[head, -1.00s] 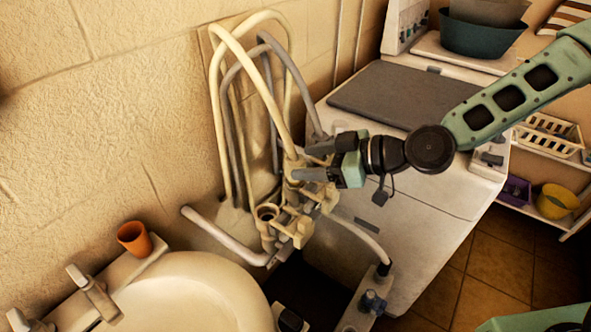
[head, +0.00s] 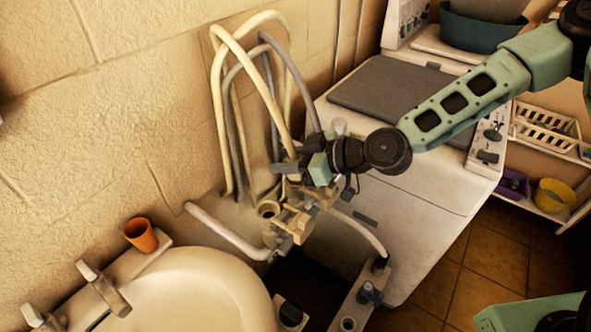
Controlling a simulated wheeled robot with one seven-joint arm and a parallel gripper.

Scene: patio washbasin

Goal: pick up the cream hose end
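The cream hose (head: 243,70) rises in a tall loop against the wall, left of the washing machine. Its near leg comes down to an end beside my gripper (head: 293,157). My gripper reaches in from the right with its fingers apart, one on each side of the lower part of that leg. I cannot tell whether either finger touches the hose. The tip of the hose end is partly hidden by the fingers. Grey hoses (head: 289,70) hang close beside and behind the cream one.
Cream tap fittings (head: 291,222) stand just below my gripper. The washbasin (head: 190,290) with an orange cup (head: 140,234) is at lower left. The washing machine (head: 400,205) stands right, under my arm.

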